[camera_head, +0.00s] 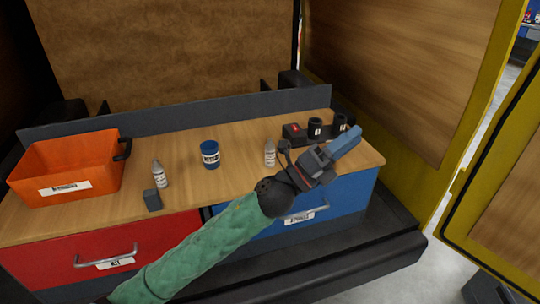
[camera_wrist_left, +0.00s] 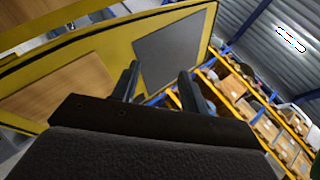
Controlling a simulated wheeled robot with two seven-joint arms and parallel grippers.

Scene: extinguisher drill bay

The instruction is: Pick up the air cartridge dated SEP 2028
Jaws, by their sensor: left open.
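Two small pale bottle-shaped cartridges with labels stand upright on the wooden worktop, one at the left (camera_head: 160,175) and one right of the middle (camera_head: 270,153). Their label print is too small to read, so I cannot tell which is dated SEP 2028. My left gripper (camera_head: 345,142) is over the right end of the worktop, pointing up and to the right, away from both. Its fingers also show in the left wrist view (camera_wrist_left: 160,88), apart with nothing between them. My right gripper is not in view.
An orange bin (camera_head: 32,165) stands at the left. A blue labelled can (camera_head: 210,154), a grey block (camera_head: 152,200) and black cups (camera_head: 315,128) stand on the worktop. Below are a red drawer (camera_head: 60,265) and a blue drawer (camera_head: 350,195), both shut. A yellow-framed panel (camera_head: 405,75) is at the right.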

